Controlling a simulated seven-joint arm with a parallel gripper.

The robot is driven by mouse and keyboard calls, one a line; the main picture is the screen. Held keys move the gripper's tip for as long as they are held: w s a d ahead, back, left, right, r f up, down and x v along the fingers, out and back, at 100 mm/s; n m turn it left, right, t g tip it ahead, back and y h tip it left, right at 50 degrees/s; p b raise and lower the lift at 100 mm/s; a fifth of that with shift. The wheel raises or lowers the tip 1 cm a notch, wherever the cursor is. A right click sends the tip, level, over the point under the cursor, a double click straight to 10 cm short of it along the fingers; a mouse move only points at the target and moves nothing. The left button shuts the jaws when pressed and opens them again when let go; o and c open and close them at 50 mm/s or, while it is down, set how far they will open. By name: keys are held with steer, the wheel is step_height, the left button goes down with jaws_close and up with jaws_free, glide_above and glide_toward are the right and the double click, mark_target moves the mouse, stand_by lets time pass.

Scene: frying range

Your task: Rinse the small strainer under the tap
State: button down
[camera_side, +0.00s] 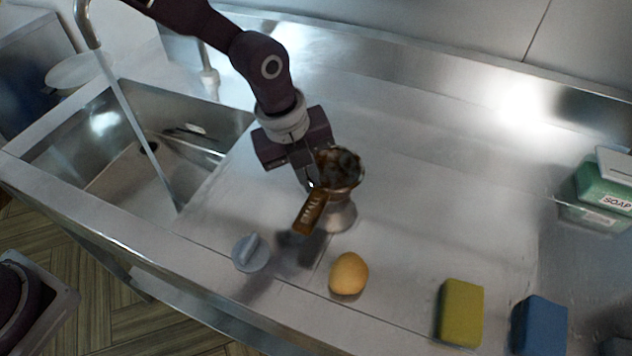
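The small strainer has a brown handle (311,211) marked "SMALL" and a dark, soiled-looking bowl (342,168). It is at the middle of the side view, above the steel counter. My gripper (308,184) is at the strainer where handle and bowl meet, with its fingers close about the handle. Contact between the fingers is partly hidden, but they look closed on it. A metal cup-like stand (338,215) is directly under the bowl; I cannot tell whether they touch. The tap (86,22) is at the upper left, with a stream of water (140,130) falling into the sink (75,150).
A grey-blue knobbed disc (251,254), a yellow potato-like item (349,274), a green-yellow sponge (460,312) and a blue block (539,326) line the front of the counter. A green soap container (603,187) is at the right. The counter's centre right is clear.

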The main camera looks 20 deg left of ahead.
steer(key=v, duration=0.4)
steer(key=w+d+v, duration=0.1)
steer(key=v, duration=0.1)
steer(key=shift+r, duration=0.4)
steer(key=s+a+r+n, duration=0.1)
steer(key=a+r+n, duration=0.15)
steer(key=a, duration=0.85)
steer(key=s+a+r+n, duration=0.15)
steer(key=a+r, duration=0.25)
steer(key=a, duration=0.7)
steer(key=s+a+r+n+t+y, duration=0.15)
steer(key=s+a+n, duration=0.35)
steer(key=s+a, duration=1.05)
steer(key=w+a+f, duration=0.1)
steer(key=w+f, duration=0.2)
steer(key=w, duration=0.8)
steer(key=shift+w, duration=0.25)
steer(key=shift+a+g, duration=0.1)
steer(key=shift+g, duration=0.15)
steer(key=shift+w+d+f, duration=0.1)
steer(key=shift+w+d, duration=0.05)
steer(key=shift+d, duration=0.4)
